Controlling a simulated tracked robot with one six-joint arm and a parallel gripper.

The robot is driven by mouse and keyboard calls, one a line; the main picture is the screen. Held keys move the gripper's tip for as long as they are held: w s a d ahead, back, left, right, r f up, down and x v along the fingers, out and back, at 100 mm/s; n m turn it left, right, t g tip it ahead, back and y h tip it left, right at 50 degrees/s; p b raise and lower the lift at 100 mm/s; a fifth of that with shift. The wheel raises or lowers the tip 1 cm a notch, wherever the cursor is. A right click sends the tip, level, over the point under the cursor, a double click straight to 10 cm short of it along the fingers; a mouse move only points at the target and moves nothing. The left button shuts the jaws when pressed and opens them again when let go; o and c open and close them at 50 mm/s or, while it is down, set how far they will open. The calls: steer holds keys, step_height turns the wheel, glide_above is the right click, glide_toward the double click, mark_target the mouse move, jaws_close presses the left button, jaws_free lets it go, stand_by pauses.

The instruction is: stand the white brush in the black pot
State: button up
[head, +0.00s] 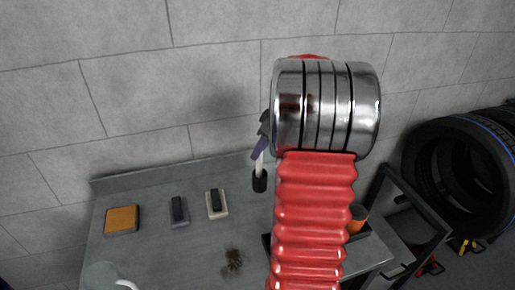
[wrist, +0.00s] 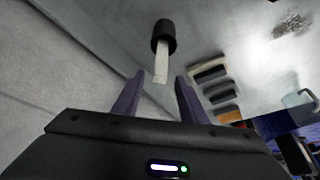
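The black pot (head: 260,184) stands on the grey bench near its back edge, left of my arm. The white brush (head: 258,165) stands roughly upright with its lower end in the pot's mouth; its white shaft sticks up. In the wrist view the pot (wrist: 164,32) and brush (wrist: 161,64) are straight ahead. My gripper (wrist: 156,86) is open, its two purple fingers apart on either side of the brush's near end, with a gap on each side. In the head view my gripper (head: 262,145) is just above the pot, partly hidden by my arm.
An orange block (head: 122,219), a dark block on a grey base (head: 179,211) and one on a cream base (head: 217,203) lie on the bench (head: 160,245). A brown stain (head: 233,262) marks the front. An orange cylinder (head: 357,213) and tyres (head: 450,180) are right.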

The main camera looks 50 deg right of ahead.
steer(key=v, duration=1.2)
steer(key=shift+s+r, duration=0.15)
steer(key=shift+r, duration=0.25)
steer(key=shift+d, duration=0.15)
stand_by(0.7)
steer(key=s+a+f+m+g+h, duration=0.1)
steer(key=s+a+f+m, duration=0.2)
steer(key=a+f+m, duration=0.35)
steer(key=s+a+n, duration=0.1)
steer(key=s+a, duration=0.2)
steer(key=a, duration=0.8)
steer(key=s+a+r+n+t, duration=0.1)
steer(key=s+a, duration=0.2)
steer(key=a, duration=0.9)
steer(key=s+a+r+n+t, duration=0.1)
steer(key=s+a, duration=0.2)
steer(key=a, duration=0.9)
steer(key=shift+s+r, duration=0.2)
steer(key=shift+s, duration=0.1)
